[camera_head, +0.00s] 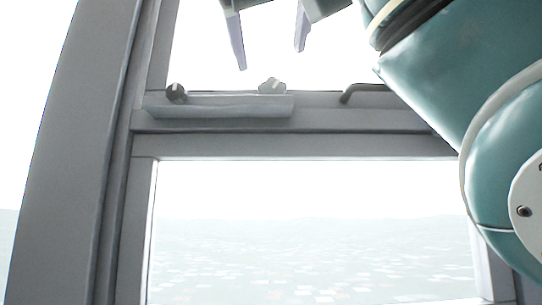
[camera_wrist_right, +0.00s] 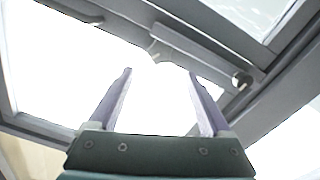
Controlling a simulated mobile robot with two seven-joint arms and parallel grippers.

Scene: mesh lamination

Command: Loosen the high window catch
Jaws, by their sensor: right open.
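My right gripper (camera_head: 270,59) is open and empty in front of the upper window pane, with its fingers pointing down in the head view. Below its fingertips, a pale knob (camera_head: 272,86) stands on a grey ledge; a dark knob (camera_head: 176,93) is at the ledge's left end. A dark bent handle (camera_head: 366,90) sits on the crossbar to the right. I cannot tell which of these is the catch. In the right wrist view, the open fingers (camera_wrist_right: 160,72) lie apart from the pale knob (camera_wrist_right: 154,53) and the dark knob (camera_wrist_right: 242,80). My left gripper is not in view.
The grey ledge (camera_head: 220,108) juts out from the window's crossbar (camera_head: 300,146). A thick upright frame (camera_head: 75,150) stands at the left. My teal right arm hides the right side. The area in front of the lower pane (camera_head: 310,240) looks clear.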

